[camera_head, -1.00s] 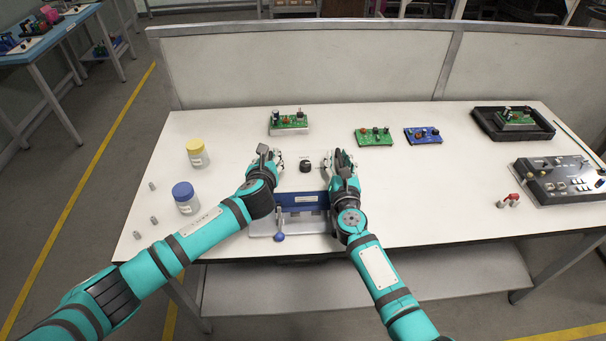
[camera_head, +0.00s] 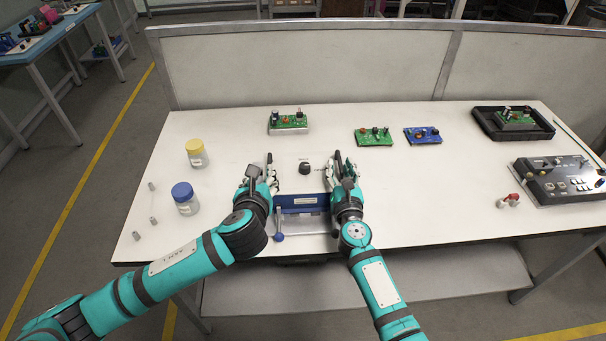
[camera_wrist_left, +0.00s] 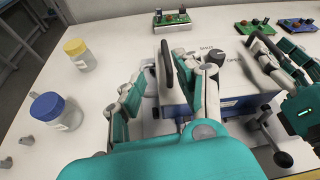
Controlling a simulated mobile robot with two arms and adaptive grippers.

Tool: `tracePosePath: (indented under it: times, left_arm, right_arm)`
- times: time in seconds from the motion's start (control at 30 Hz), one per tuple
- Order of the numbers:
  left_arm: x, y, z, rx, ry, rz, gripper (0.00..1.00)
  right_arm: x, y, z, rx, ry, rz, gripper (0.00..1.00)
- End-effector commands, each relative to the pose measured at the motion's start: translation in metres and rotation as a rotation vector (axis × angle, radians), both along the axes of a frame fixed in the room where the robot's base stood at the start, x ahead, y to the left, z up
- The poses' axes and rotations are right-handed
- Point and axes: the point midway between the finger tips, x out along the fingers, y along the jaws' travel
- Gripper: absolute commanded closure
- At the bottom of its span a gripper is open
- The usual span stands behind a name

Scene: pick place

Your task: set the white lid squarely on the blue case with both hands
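The blue case (camera_head: 302,201) stands near the table's front edge; its side shows in the left wrist view (camera_wrist_left: 247,104). The white lid (camera_wrist_left: 228,82) lies level over it, with a black knob (camera_head: 305,168) and printing beside the knob. Its white edges blend into the table in the head view, and I cannot tell whether it touches the case all round. My left gripper (camera_head: 264,172) is at the lid's left side, fingers spread; a dark upright bar shows between them in the left wrist view. My right gripper (camera_head: 340,172) is at the right side, fingers apart.
A blue-lidded jar (camera_head: 186,203) and a yellow-lidded jar (camera_head: 197,158) stand at the left. Circuit boards (camera_head: 374,137) lie behind, and a control box (camera_head: 558,180) at the right.

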Motion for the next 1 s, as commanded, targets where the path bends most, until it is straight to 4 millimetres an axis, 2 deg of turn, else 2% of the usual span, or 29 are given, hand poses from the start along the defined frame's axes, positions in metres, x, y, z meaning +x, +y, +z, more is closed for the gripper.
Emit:
tracePosePath:
  times: [0.03,0.2,0.4,0.6,1.0]
  left_arm:
    - [0.000,0.000,0.000,0.000,0.000,0.000,0.65]
    - [0.000,0.000,0.000,0.000,0.000,-0.001,0.65]
    - [0.000,0.000,0.000,-0.001,0.000,-0.001,0.65]
    - [0.000,0.000,0.000,-0.001,0.000,-0.001,0.65]
    - [0.000,0.000,0.000,-0.001,0.000,-0.001,0.65]
  right_arm:
    - [-0.013,0.000,-0.001,0.006,0.001,0.000,0.67]
    - [-0.050,-0.002,0.000,0.004,0.000,0.001,0.67]
    - [-0.080,-0.004,0.001,0.000,-0.003,0.003,0.67]
    - [-0.090,-0.005,0.003,-0.001,-0.004,0.003,0.67]
    - [-0.090,-0.004,0.003,0.000,-0.004,0.004,0.67]
